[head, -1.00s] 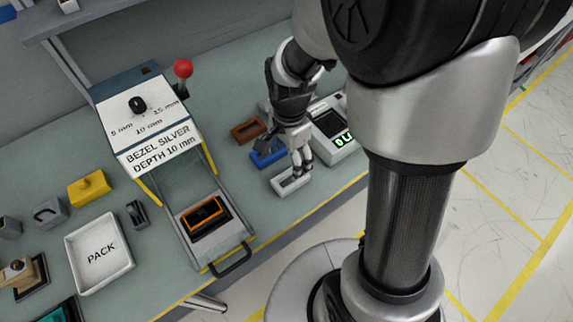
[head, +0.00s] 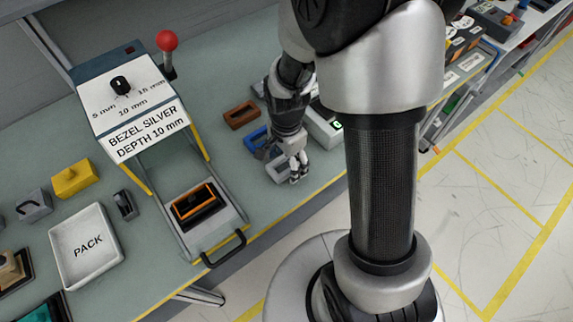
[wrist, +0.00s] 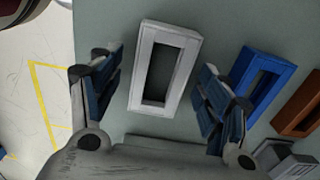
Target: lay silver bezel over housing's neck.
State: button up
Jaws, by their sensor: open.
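The silver bezel (head: 273,175), a pale rectangular frame, lies flat near the bench's front edge, partly hidden by my gripper (head: 297,169). In the wrist view the silver bezel (wrist: 141,68) lies between the two spread fingers of my gripper (wrist: 158,68), with a gap on both sides. The jaws are open and hold nothing. The housing (head: 199,205), dark with an orange rim around its top opening, sits on the press's slide plate to the left. I cannot make out its neck clearly.
The blue bezel (wrist: 238,69) and brown bezel (wrist: 292,119) lie right of the silver one. The press (head: 112,92), labelled "BEZEL SILVER DEPTH 10 mm", has a red-knobbed lever (head: 167,41). A white PACK tray (head: 62,262) stands left. A display device (head: 325,125) is beside the bezels.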

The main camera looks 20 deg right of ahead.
jog(key=shift+f, duration=0.25)
dwell(0.4)
jog(key=c, duration=1)
jog(key=shift+r, duration=0.15)
